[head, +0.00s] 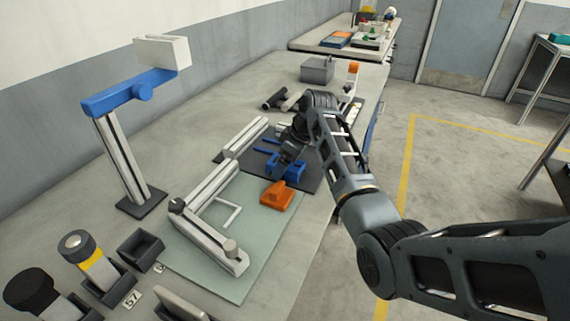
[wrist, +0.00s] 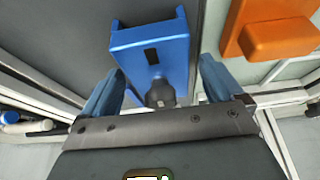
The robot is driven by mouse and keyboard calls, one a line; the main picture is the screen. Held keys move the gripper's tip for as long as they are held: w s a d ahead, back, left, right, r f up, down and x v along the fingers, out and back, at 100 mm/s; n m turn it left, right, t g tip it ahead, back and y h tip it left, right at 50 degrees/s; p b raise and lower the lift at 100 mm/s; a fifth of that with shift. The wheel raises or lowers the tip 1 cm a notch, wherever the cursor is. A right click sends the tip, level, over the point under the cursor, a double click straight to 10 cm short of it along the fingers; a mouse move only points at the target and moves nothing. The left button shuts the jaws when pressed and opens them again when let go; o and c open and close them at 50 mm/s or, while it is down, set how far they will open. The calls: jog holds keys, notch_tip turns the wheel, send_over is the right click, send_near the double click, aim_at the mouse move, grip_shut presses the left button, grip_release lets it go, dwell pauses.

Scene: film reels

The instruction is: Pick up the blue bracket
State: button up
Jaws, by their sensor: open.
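The blue bracket (head: 291,172) lies on a dark mat (head: 311,184), partly hidden by my gripper (head: 282,157) in the head view. In the wrist view the blue bracket (wrist: 150,45) shows a dark slot and a dark round knob at its near end. My gripper (wrist: 160,78) is open, with one bluish finger on each side of the bracket's near part. I cannot tell whether either finger touches it.
An orange block (head: 277,195) sits close by on the pale green mat (head: 262,250), and shows right of the bracket in the wrist view. Metal rails (head: 210,190) lie to the left. A blue-armed stand (head: 125,160) rises farther left. A grey bin (head: 317,70) stands behind.

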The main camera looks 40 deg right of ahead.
jog(key=shift+w+f, duration=0.1)
jog(key=shift+f, duration=0.25)
jog(key=shift+c, duration=0.2)
jog(key=c, duration=1.2)
